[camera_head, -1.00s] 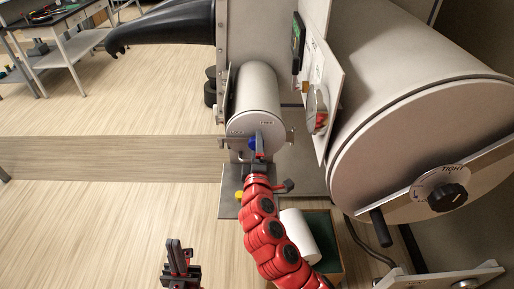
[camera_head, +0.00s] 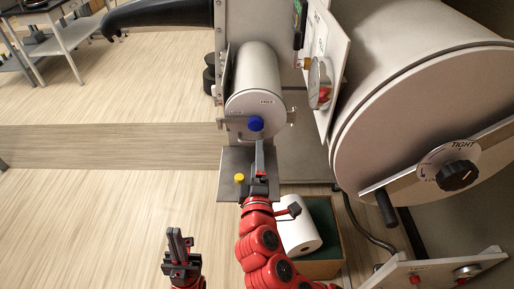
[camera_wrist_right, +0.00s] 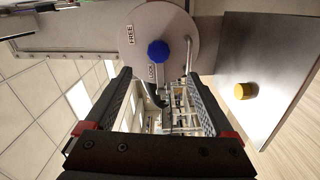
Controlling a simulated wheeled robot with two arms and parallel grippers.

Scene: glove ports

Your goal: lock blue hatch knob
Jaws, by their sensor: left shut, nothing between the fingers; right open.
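The blue knob (camera_head: 256,124) sits on the front of the small round white hatch (camera_head: 246,101). In the right wrist view the blue knob (camera_wrist_right: 158,52) shows whole, beside the FREE and LOCK labels. I cannot make out a pointer on it. My right gripper (camera_head: 259,148) is open and empty, in front of and just below the knob, and appears apart from it. Its two fingers flank the lower part of the right wrist view (camera_wrist_right: 158,85). My left gripper (camera_head: 176,238) is shut and empty, low at the left, far from the hatch.
A grey shelf (camera_head: 231,184) with a yellow button (camera_head: 239,177) lies below the hatch. A large round port (camera_head: 430,120) with a black handle stands at the right. A white roll (camera_head: 298,228) in a box is beside my right arm. Floor is open at the left.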

